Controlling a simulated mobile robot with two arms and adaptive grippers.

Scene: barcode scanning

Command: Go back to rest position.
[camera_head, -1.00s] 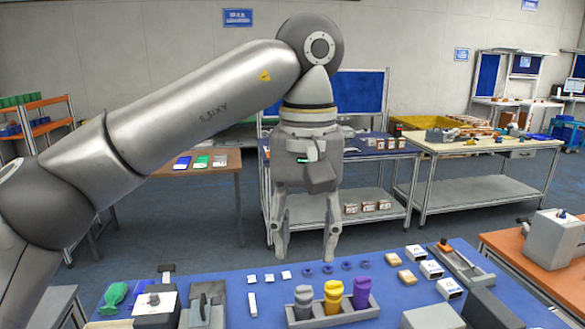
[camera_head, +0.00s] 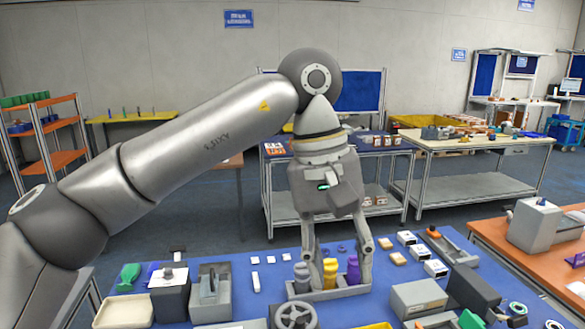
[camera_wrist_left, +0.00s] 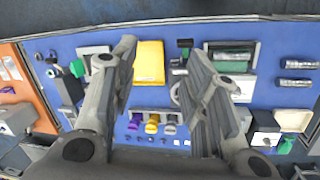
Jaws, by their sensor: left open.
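In the head view the fingers overlap a grey holder (camera_head: 345,291) with grey, yellow and purple bottles. In the left wrist view the same gripper (camera_wrist_left: 160,62) is open, with nothing between its fingers. A yellow sheet-like item (camera_wrist_left: 149,62) and the bottle holder (camera_wrist_left: 152,115) appear beyond the fingers in that view. My left arm reaches in from the left. My right gripper is not in view.
On the blue table are white boxes (camera_head: 435,268), a grey box-shaped device (camera_head: 418,298), a black device (camera_head: 170,298) and a green item (camera_head: 129,276). An orange-topped table (camera_head: 490,236) stands at right. Open floor (camera_head: 180,185) lies behind the blue table.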

